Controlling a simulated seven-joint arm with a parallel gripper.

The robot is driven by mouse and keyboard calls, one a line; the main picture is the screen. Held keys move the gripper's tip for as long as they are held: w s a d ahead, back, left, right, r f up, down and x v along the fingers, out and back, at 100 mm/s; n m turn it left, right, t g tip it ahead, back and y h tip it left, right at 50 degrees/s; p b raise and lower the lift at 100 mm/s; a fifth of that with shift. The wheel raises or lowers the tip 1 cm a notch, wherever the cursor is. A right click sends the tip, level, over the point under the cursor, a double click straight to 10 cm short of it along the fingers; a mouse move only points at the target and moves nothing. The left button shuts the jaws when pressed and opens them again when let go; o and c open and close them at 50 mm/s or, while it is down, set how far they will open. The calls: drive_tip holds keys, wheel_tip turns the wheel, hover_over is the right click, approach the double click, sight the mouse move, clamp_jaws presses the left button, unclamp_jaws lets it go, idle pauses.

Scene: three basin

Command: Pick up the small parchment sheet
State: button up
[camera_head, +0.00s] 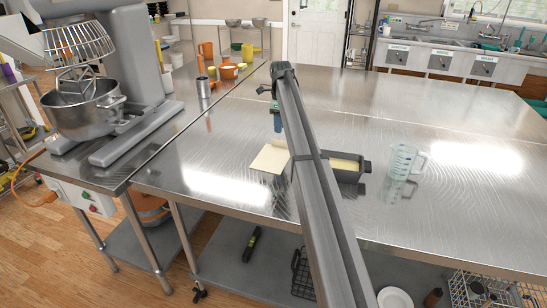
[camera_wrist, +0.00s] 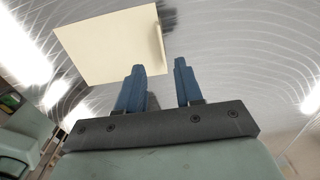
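The small parchment sheet (camera_head: 270,158) is cream-coloured and lies on the steel table, left of my arm. In the wrist view the sheet (camera_wrist: 108,45) fills the upper left, and its near right corner is close to my fingertips. My gripper (camera_wrist: 159,67) is open, its two blue fingers apart with nothing visible between them. In the head view my gripper (camera_head: 277,122) points down above the table, just beyond the sheet. My arm passes close to the sheet's right edge and may hide part of it there.
A dark pan (camera_head: 362,174) with pale yellow inside stands right of my arm, partly hidden by it. A clear measuring jug (camera_head: 403,160) stands further right. A large stand mixer (camera_head: 130,70) is at the left. The table's right side is largely clear.

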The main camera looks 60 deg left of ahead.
sight(273, 155)
drive_tip(key=shift+w+a+f, duration=0.1)
drive_tip(key=shift+f, duration=3.5)
drive_tip(key=shift+c, duration=0.4)
clamp_jaws()
